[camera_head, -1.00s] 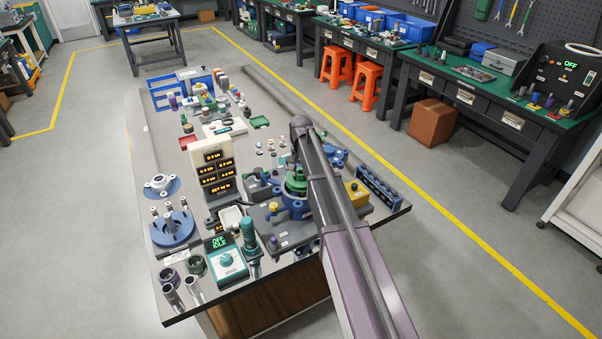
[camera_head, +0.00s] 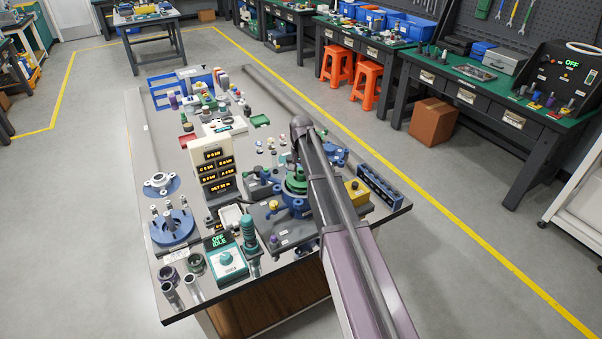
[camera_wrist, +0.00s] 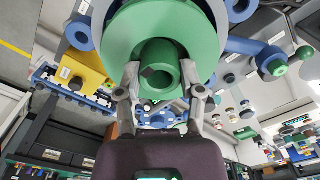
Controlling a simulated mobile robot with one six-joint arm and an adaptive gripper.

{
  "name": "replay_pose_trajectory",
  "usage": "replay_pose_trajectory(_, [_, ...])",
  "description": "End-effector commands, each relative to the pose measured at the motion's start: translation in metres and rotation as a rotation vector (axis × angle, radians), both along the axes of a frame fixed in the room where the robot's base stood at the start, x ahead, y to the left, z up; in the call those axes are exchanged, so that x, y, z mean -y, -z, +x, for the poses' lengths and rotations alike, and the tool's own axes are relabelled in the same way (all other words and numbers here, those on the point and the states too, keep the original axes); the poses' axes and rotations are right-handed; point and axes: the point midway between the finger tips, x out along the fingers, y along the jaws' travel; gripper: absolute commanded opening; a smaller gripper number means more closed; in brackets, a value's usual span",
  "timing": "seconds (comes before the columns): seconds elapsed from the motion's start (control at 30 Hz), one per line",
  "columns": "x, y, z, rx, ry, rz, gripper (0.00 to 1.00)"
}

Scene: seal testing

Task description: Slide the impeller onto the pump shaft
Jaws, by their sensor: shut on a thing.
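The green impeller (camera_wrist: 160,28) fills the top middle of the wrist view, its round hub with a central bore facing the camera. My gripper (camera_wrist: 160,78) is shut on this hub, one finger on each side. In the head view the green impeller (camera_head: 296,184) sits at the top of the blue pump housing (camera_head: 294,202), beside my arm. My arm covers part of both. I cannot make out the pump shaft, and I cannot tell how far the impeller is on it.
A yellow box (camera_head: 357,190) and a dark blue block with a row of holes (camera_head: 378,187) stand right of the pump. A display tower (camera_head: 213,172) and a teal control box (camera_head: 226,260) stand to the left. The table is crowded with small parts.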

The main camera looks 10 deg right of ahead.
Motion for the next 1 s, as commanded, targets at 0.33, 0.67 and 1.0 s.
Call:
replay_pose_trajectory(0.33, [0.0004,0.0064,0.0,0.0,0.001,0.0,0.68])
replay_pose_trajectory(0.67, [0.0007,0.0064,0.0,0.0,0.001,0.0,0.9])
replay_pose_trajectory(1.0, [0.0009,0.0014,0.0,0.0,0.001,0.0,0.9])
